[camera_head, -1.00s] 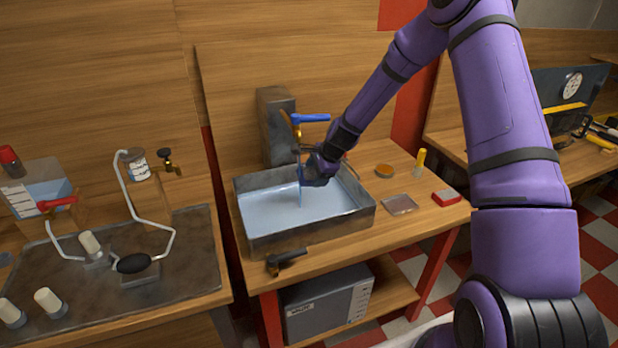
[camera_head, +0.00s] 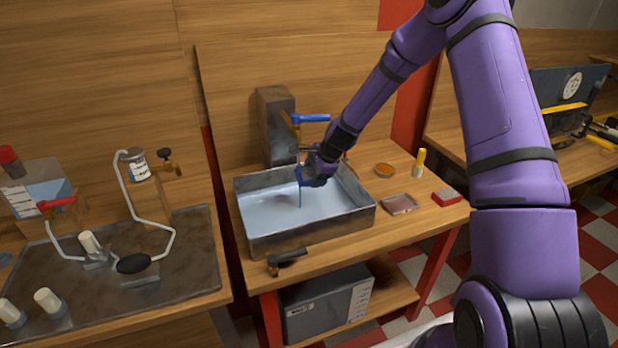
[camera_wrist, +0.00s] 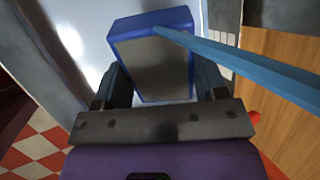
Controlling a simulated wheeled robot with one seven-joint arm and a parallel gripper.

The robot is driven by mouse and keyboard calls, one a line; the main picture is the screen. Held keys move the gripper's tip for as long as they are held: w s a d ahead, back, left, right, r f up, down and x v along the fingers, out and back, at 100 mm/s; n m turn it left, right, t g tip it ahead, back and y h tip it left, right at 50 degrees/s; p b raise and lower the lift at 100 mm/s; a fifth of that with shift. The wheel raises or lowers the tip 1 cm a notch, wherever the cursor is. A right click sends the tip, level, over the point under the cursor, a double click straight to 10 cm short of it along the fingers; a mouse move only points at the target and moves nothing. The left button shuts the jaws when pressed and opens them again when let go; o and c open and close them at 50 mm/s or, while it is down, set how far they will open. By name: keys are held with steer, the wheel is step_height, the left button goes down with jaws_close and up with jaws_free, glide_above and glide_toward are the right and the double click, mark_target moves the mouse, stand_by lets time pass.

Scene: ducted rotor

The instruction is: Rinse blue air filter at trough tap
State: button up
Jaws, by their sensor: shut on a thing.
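My gripper (camera_head: 318,172) is low over the trough, shut on the blue air filter (camera_head: 304,174). In the wrist view the filter (camera_wrist: 165,66) is a blue frame with a grey panel, held between my two fingers (camera_wrist: 168,88). The tap (camera_head: 296,124) has a blue lever (camera_head: 312,118) and stands at the back of the metal trough (camera_head: 262,240). A thin blue stream (camera_head: 300,198) runs down by the filter into the trough. In the wrist view the stream (camera_wrist: 250,66) crosses the filter's upper right part; I cannot tell exactly where it strikes.
A black-handled tool (camera_head: 286,260) lies at the front edge. Right of the trough are an orange dish (camera_head: 384,170), a small tray (camera_head: 400,204), a red block (camera_head: 446,197) and a yellow-capped bottle (camera_head: 420,163). Another bench (camera_head: 190,270) stands at the left.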

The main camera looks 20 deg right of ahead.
steer(key=shift+d, duration=0.3)
steer(key=s, duration=0.8)
stand_by(0.6)
stand_by(0.8)
steer(key=shift+r, duration=0.1)
stand_by(0.4)
steer(key=s+r, duration=0.4)
steer(key=s, duration=0.1)
stand_by(0.4)
steer(key=shift+f, duration=0.1)
stand_by(0.6)
